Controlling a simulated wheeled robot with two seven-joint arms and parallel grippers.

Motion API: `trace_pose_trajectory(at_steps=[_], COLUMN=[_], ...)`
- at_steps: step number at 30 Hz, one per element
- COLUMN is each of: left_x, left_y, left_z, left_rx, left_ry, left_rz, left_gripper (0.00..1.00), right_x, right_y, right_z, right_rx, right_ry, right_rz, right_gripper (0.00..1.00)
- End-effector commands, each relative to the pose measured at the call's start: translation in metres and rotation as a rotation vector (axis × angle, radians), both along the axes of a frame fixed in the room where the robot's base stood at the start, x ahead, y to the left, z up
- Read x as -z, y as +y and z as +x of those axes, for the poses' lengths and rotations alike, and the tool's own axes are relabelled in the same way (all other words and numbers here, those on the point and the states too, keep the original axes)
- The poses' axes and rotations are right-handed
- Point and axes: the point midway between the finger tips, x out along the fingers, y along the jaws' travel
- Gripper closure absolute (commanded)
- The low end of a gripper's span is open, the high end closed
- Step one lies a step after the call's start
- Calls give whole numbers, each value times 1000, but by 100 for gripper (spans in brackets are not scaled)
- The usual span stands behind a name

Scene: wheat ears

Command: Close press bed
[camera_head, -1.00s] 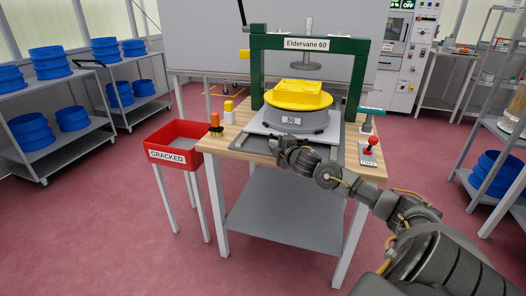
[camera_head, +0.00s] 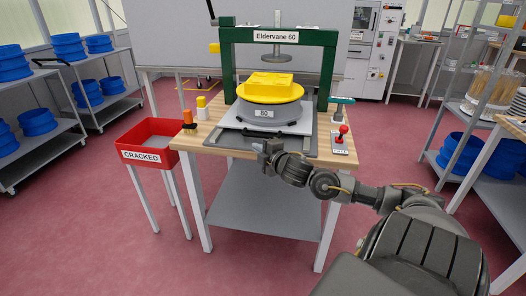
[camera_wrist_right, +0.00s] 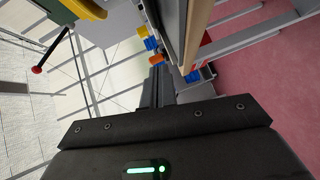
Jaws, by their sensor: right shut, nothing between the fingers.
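The press (camera_head: 325,75) is a green frame labelled "Eldervane 60" on a wooden table. Its bed, a pale plate (camera_head: 300,128) over a dark grey tray (camera_head: 308,150), extends toward me in front of the posts. A round grey mould (camera_head: 265,113) marked 60, with a yellow cover (camera_head: 270,80), sits on the bed. My right gripper (camera_head: 264,148) is shut and empty at the bed's front edge; I cannot tell whether it touches. Dark finger parts show in the right wrist view (camera_wrist_right: 158,82). My left gripper is not in view.
A red bin (camera_head: 148,155) labelled CRACKED stands left of the table. A red-knobbed lever (camera_head: 341,133) and a teal-handled item (camera_head: 340,101) are at the table's right. Orange (camera_head: 188,117) and white-yellow (camera_head: 202,103) items are at its left. Shelves flank both sides.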

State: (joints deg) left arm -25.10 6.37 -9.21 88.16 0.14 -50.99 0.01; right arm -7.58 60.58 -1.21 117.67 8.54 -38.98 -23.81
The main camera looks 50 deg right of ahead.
Motion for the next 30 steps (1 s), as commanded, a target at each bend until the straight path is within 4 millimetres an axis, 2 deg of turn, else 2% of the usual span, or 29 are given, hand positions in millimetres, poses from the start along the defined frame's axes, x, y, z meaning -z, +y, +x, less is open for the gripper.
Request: trace_pose_trajectory(at_steps=[6, 12, 14, 17, 20, 23, 24, 26, 27, 29, 30], left_x=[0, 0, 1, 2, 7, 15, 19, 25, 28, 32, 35], left_y=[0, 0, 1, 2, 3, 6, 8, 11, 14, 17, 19], left_z=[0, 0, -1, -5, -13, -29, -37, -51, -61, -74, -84], left_rx=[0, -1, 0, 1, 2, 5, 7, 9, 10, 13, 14], left_ry=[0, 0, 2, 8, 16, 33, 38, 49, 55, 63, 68], left_rz=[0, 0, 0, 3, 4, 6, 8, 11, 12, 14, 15], left_gripper=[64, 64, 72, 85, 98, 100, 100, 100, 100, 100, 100], right_x=[-3, -4, -3, 13, 60, 149, 194, 265, 311, 374, 410], right_y=[4, 5, 4, -6, -30, -55, -59, -56, -46, -22, -2], right_z=[-19, -24, -24, -24, -29, -51, -69, -104, -131, -177, -209], right_rx=[1, 0, 2, 30, 103, 215, 267, 346, 395, 461, 503], right_ry=[1, 0, 1, 23, 85, 196, 252, 345, 407, 500, 560], right_rz=[-1, 0, 1, 29, 108, 239, 304, 406, 471, 563, 620], right_gripper=[100, 100, 100, 100, 100, 100, 100, 100, 100, 100, 100])
